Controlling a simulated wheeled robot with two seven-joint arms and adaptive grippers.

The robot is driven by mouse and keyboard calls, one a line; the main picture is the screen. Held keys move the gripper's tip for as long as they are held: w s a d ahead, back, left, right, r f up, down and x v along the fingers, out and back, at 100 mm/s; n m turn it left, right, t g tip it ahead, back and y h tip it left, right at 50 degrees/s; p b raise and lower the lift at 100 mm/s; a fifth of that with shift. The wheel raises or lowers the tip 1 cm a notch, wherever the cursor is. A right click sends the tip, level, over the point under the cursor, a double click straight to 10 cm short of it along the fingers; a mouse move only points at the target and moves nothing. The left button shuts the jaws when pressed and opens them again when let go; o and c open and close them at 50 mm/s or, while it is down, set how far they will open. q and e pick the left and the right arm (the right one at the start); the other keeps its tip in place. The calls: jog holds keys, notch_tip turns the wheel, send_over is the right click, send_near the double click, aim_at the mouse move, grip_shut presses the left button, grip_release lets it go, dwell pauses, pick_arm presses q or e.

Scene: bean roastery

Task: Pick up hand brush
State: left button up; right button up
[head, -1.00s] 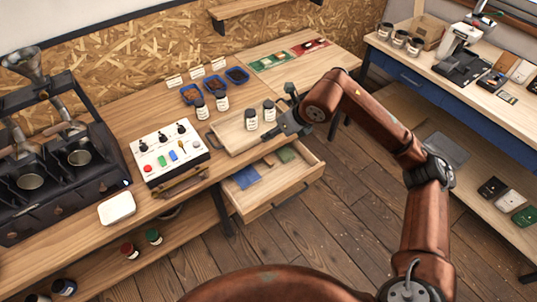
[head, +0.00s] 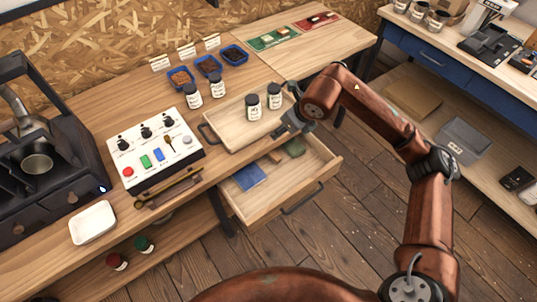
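I cannot make out a hand brush for certain. A small brown block-like thing (head: 275,157) lies in the open drawer (head: 300,191), between a blue cloth-like piece (head: 249,177) and a green one (head: 293,147); it is too small to identify. A long brown-and-brass item (head: 168,188) lies at the table edge in front of the control box. My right gripper (head: 284,131) is at the front right corner of the wooden tray (head: 238,131), above the back of the drawer; its fingers are too small and dark to read. My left gripper is out of view.
Two labelled jars (head: 253,107) stand on the tray, two more (head: 192,95) behind it. The control box (head: 155,148) and a white dish (head: 93,222) are on the left. The drawer juts out over the floor. A side bench (head: 455,85) stands at right.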

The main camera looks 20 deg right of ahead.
jog(key=g+b, duration=0.1)
jog(key=b, duration=0.6)
send_near(276, 156)
jog(key=shift+s+a+b+x, duration=0.15)
jog(key=shift+b+x, duration=0.1)
jog(key=shift+x, duration=0.45)
jog(key=shift+a+b+x, duration=0.1)
jog(key=shift+b+x, duration=0.15)
jog(key=shift+x, duration=0.4)
jog(key=shift+s+a+b+x, duration=0.15)
jog(key=shift+b+x, duration=0.1)
jog(key=shift+x, duration=0.45)
jog(key=b+x, duration=0.2)
jog(key=x, duration=0.3)
jog(key=shift+w+d+b, duration=0.15)
jog(key=shift+d+b, duration=0.25)
jog(key=shift+w, duration=0.1)
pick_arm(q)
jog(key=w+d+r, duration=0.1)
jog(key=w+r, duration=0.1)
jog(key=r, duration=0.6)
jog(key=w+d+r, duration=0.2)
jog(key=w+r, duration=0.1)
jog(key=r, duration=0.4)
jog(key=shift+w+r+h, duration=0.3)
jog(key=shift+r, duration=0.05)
pick_arm(e)
jog(key=shift+c, duration=0.7)
grip_shut()
